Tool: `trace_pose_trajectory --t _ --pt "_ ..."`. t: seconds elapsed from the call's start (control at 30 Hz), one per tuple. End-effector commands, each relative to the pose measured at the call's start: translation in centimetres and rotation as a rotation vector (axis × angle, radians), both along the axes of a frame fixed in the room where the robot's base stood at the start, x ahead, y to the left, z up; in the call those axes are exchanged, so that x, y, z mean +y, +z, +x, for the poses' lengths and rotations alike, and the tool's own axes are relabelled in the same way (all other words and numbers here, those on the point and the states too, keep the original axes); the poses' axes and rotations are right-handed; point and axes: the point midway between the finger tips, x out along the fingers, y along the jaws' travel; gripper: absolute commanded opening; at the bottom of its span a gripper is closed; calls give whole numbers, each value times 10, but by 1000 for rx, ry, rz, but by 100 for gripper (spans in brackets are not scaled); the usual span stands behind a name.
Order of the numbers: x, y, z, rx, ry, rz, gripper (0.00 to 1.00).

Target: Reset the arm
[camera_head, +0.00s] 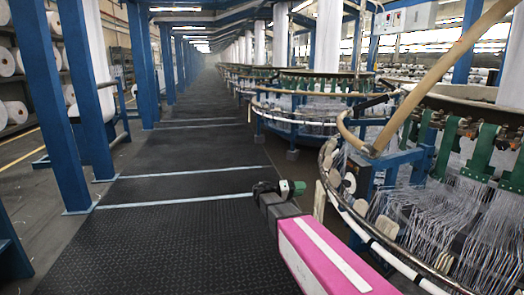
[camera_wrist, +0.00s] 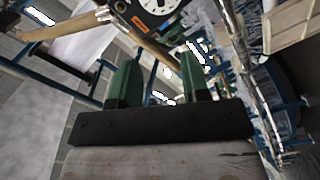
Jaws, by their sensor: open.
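My gripper (camera_head: 291,188) is at the end of my pink, white-striped arm, low and right of centre in the head view. It is held over the dark walkway (camera_head: 190,245), left of the nearest circular loom (camera_head: 345,205). In the wrist view, my gripper (camera_wrist: 157,62) shows two green fingers standing apart, with nothing between them. No held object shows in either view.
The nearest loom, with its curved rim and many white threads (camera_head: 470,225), is close on the right. A tan curved bar (camera_head: 440,75) rises above it. Blue posts (camera_head: 85,75) line the left. The walkway is clear into the distance. A white round dial (camera_wrist: 158,4) shows in the wrist view.

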Motion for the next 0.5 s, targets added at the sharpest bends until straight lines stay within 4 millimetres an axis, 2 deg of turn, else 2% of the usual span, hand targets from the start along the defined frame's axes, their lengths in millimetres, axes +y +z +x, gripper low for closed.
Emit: trace_pose_trajectory --t 0.27,0.5 --pt "-15 -17 -13 68 -12 79 43" --pt "-33 -44 -34 169 -23 208 43"
